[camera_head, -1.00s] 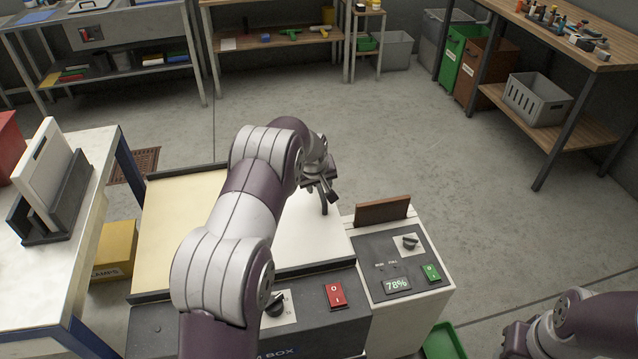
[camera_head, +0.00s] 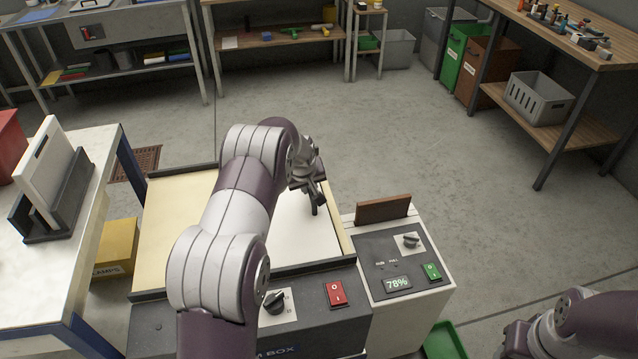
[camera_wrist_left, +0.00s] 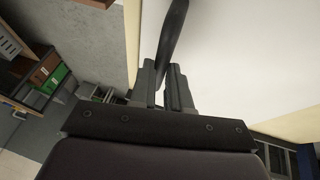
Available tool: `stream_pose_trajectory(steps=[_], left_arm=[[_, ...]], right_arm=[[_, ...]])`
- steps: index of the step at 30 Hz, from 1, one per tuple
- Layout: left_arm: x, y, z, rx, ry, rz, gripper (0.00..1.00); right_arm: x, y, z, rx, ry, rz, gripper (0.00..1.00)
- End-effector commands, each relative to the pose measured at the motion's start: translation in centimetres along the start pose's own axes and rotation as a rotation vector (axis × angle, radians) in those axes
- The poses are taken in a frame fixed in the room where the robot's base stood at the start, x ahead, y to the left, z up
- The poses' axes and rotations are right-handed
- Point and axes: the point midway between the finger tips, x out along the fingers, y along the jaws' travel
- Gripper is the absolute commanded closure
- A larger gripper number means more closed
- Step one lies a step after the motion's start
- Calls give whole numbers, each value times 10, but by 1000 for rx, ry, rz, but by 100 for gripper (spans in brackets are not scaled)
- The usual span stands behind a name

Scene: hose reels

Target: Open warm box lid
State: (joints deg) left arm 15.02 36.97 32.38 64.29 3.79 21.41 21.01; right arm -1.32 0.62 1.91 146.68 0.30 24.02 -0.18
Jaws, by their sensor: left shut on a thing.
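The warm box (camera_head: 190,323) stands low in front of me, with a dark front panel, dark rims and a pale top. The top has a cream part (camera_head: 180,215) on the left, a white lid panel (camera_head: 290,235) in the middle and a narrow cream strip along the right edge. My left gripper (camera_head: 313,198) is over the white panel near its right side, shut on a dark upright handle. The wrist view shows the handle (camera_wrist_left: 172,45) between the fingers (camera_wrist_left: 164,92), with the white panel (camera_wrist_left: 240,60) behind. My arm hides part of the lid. My right gripper is out of view.
A control unit (camera_head: 408,310) reading 78% with a brown upright flap (camera_head: 383,209) adjoins the box on the right. A white table (camera_head: 40,290) with a dark rack (camera_head: 62,200) stands left. My right arm is at bottom right. Open floor (camera_head: 400,130) lies behind.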

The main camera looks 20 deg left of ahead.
Motion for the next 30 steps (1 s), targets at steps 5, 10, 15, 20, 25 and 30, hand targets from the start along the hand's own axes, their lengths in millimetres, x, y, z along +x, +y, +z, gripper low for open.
stream_pose_trajectory(steps=[5, 10, 15, 20, 25, 30], left_arm=[[-7, -48, -3, -7, 2, -2, 100], [-12, -94, -6, -6, 4, -2, 100], [-20, -130, -9, -4, 5, -2, 100], [-26, -152, -11, -2, 4, -1, 100], [-29, -162, -12, -1, 2, -1, 100], [-30, -163, -13, 0, 1, 0, 100]], right_arm=[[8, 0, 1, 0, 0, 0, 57], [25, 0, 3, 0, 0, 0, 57], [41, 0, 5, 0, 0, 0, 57], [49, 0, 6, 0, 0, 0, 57], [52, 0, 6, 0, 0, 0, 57], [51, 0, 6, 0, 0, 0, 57]])
